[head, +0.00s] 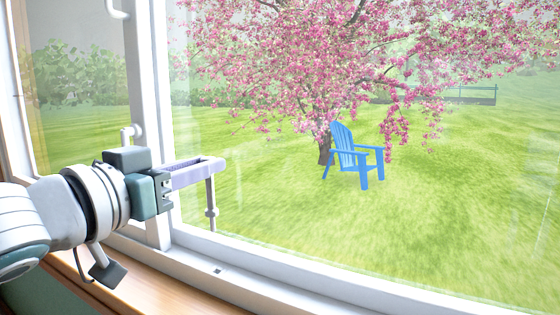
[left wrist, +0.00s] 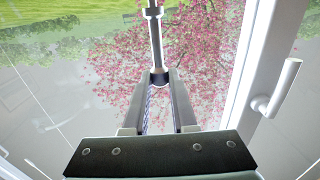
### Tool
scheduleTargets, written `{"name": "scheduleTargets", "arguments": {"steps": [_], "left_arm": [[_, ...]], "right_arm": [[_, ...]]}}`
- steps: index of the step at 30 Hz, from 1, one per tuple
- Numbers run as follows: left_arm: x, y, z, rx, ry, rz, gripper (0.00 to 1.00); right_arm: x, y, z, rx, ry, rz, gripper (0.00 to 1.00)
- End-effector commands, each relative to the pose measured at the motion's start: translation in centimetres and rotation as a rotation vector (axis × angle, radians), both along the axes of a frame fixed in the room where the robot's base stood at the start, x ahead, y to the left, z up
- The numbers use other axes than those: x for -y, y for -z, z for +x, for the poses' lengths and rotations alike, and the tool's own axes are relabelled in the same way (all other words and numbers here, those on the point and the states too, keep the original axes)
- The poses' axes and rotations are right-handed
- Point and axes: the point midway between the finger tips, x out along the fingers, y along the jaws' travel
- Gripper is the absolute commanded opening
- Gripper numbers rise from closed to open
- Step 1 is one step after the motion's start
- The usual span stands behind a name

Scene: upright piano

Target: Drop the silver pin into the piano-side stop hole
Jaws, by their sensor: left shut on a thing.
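My left gripper (head: 214,166) reaches in from the left in front of the window. It is shut on the silver pin (head: 211,196), which hangs upright below the fingertips, with a thicker collar partway down. Its lower tip is in the air above the bottom window frame. In the left wrist view the pin (left wrist: 156,40) extends away from between the fingertips (left wrist: 159,77). A small dark hole (head: 217,270), likely the stop hole, shows in the white bottom frame below the pin, apart from it. My right gripper is not in view.
A white window post (head: 148,80) stands just behind my left gripper. A white handle (head: 130,133) sticks out from it; it also shows in the left wrist view (left wrist: 277,90). A wooden sill (head: 160,290) runs along the front. A blue chair (head: 355,158) and blossoming tree are outside.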

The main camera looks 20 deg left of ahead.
Motion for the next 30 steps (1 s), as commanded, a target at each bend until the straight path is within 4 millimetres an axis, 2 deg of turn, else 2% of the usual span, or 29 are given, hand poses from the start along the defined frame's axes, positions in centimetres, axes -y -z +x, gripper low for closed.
{"name": "scheduleTargets", "arguments": {"steps": [18, 30], "left_arm": [[0.0, 5.5, 0.0, 0.0, 0.0, -0.001, 0.0], [0.0, 5.8, 0.0, 0.0, 0.0, 0.0, 0.0]], "right_arm": [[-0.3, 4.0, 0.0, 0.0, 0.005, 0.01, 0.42], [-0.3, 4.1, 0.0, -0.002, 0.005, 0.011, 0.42]]}}
